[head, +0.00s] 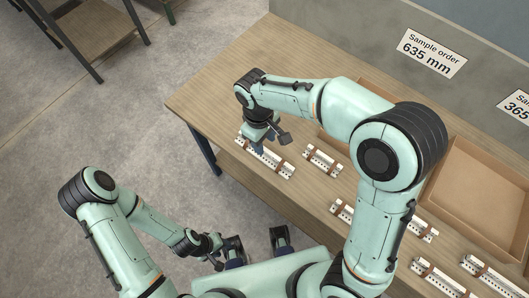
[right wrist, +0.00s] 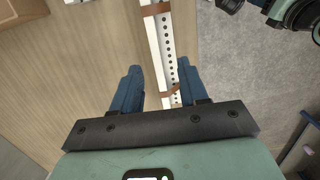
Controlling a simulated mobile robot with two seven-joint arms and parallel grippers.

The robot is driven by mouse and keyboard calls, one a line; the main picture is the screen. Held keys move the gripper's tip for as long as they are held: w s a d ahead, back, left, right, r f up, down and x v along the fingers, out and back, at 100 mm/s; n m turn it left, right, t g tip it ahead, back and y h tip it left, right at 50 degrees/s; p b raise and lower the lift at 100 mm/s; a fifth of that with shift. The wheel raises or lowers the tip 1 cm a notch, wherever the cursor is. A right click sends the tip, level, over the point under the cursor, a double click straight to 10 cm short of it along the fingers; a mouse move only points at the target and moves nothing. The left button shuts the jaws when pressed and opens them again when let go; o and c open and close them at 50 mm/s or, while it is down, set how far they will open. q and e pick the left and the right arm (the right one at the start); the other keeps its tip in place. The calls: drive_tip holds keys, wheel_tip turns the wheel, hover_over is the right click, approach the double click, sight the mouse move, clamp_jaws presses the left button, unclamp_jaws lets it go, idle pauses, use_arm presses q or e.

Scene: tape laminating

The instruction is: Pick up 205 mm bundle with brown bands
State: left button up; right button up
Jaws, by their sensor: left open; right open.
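Several white perforated bundles with brown bands lie on the wooden table. The leftmost bundle (head: 276,163) lies near the table's edge, under my right gripper (head: 258,150). In the right wrist view, my right gripper (right wrist: 156,88) is open, pointing down, with its two blue fingers on either side of this bundle (right wrist: 165,50). The bundle sits nearer the right finger, and two brown bands show on it. I cannot tell whether the fingers touch it. A shorter bundle (head: 323,159) lies just to the right. My left gripper (head: 216,252) hangs away from the table, empty. I cannot read lengths on the bundles.
Further bundles (head: 418,228) lie along the table's front right, partly behind my right arm. A shallow brown box (head: 485,190) stands at the right. A sign reading "Sample order 635 mm" (head: 432,53) is on the back wall. Open floor (head: 120,110) is at left.

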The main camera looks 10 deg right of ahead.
sight(266, 149)
drive_tip(key=f, duration=0.5)
drive_tip(key=shift+w+d+f, duration=0.15)
drive_tip(key=shift+d+f, duration=0.05)
drive_tip(key=shift+d, duration=0.05)
clamp_jaws()
